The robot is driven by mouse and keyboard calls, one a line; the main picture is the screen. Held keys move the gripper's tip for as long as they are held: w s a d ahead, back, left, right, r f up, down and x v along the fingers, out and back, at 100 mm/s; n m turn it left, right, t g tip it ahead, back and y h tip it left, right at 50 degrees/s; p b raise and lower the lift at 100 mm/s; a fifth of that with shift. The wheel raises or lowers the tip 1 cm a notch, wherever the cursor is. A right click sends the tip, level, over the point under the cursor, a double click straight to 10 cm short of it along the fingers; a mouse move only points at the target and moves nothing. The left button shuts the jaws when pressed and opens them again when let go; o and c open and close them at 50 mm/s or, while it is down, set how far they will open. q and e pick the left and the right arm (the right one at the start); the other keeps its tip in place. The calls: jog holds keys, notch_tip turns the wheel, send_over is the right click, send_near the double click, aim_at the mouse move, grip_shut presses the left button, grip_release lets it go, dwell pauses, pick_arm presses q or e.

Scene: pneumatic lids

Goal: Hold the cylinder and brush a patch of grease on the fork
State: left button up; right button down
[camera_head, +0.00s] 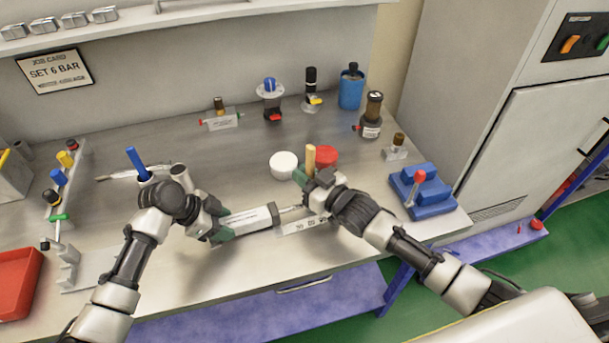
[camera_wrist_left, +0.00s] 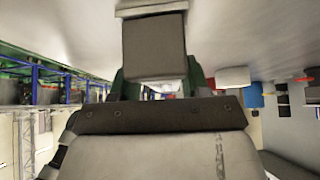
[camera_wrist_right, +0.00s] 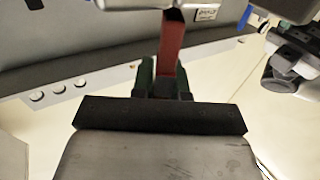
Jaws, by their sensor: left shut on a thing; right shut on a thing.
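The cylinder (camera_head: 248,221) is a pale, boxy body with a thin rod (camera_head: 290,209) pointing right. My left gripper (camera_head: 217,230) is shut on its left end; the grey block of its body (camera_wrist_left: 155,48) fills the jaws in the left wrist view. My right gripper (camera_head: 306,178) is shut on the brush, whose tan handle (camera_head: 310,157) stands upright above it. In the right wrist view the brush (camera_wrist_right: 172,50) looks reddish brown between the green fingers. The right gripper is close above the rod end. The fork and bristles are too small or hidden to make out.
A white round pot (camera_head: 284,164) and a red round piece (camera_head: 327,156) lie just behind the right gripper. A marked plate (camera_head: 304,225) lies below the rod end. A blue fixture (camera_head: 422,190) stands right, a red tray (camera_head: 18,280) at far left. The front middle bench is clear.

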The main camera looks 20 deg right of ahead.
jog(key=shift+w+f, duration=0.1)
jog(key=shift+w, duration=0.25)
jog(key=shift+s+f, duration=0.1)
jog(key=shift+s, duration=0.25)
jog(key=shift+s, duration=0.25)
jog(key=shift+s, duration=0.4)
jog(key=shift+w+r, duration=0.1)
jog(key=shift+r, duration=0.1)
jog(key=shift+w+r, duration=0.1)
jog(key=shift+w, duration=0.4)
jog(key=shift+w, duration=0.15)
